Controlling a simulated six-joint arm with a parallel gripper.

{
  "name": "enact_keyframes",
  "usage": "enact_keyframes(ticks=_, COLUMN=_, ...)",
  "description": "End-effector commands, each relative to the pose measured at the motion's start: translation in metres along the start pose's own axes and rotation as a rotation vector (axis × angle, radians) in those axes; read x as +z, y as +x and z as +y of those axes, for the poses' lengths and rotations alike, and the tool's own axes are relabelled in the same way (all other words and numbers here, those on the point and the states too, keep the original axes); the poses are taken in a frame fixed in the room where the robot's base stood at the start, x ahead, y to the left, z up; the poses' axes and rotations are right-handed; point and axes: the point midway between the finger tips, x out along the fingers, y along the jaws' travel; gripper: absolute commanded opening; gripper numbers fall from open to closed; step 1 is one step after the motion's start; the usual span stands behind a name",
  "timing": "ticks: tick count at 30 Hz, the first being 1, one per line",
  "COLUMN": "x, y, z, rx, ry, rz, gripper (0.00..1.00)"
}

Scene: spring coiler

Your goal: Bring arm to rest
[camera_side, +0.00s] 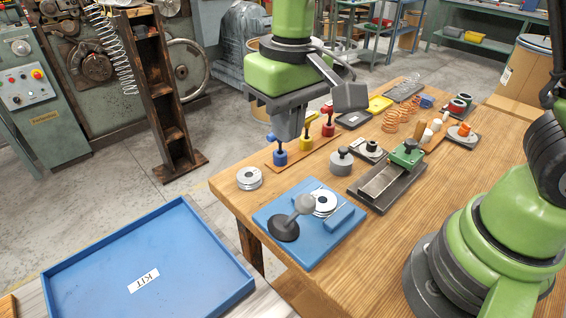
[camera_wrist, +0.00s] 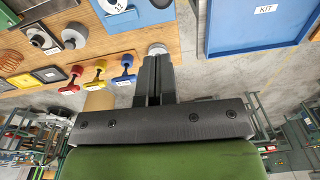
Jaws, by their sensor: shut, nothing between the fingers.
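My gripper (camera_side: 288,136) hangs over the far left part of the wooden table, its fingers pointing down and pressed together with nothing between them. In the wrist view the closed fingers (camera_wrist: 155,62) stand in the middle, overlapping a small silver disc (camera_wrist: 157,48) at the table edge. In the side view the silver disc (camera_side: 249,178) lies apart from the fingers, on the table's near left. The blue (camera_side: 280,154), yellow (camera_side: 306,140) and red (camera_side: 328,126) handled pieces stand on a board close by the gripper.
A blue plate (camera_side: 345,222) with a silver ring and a dark-based lever lies at the table's near edge. A green-topped fixture (camera_side: 406,154), orange springs (camera_side: 391,122) and several small parts crowd the table. An empty blue KIT tray (camera_side: 110,262) is at lower left.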

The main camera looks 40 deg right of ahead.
Motion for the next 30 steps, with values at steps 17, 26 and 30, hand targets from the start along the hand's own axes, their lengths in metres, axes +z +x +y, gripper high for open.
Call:
enact_keyframes(ticks=17, x=0.105, y=-0.112, z=0.080, rx=-0.233, ry=0.270, rz=0.453, gripper=0.00)
enact_keyframes(ticks=26, x=0.125, y=-0.113, z=0.087, rx=-0.257, ry=0.307, rz=0.538, gripper=0.00)
enact_keyframes(ticks=30, x=0.125, y=-0.113, z=0.087, rx=-0.257, ry=0.307, rz=0.538, gripper=0.00)
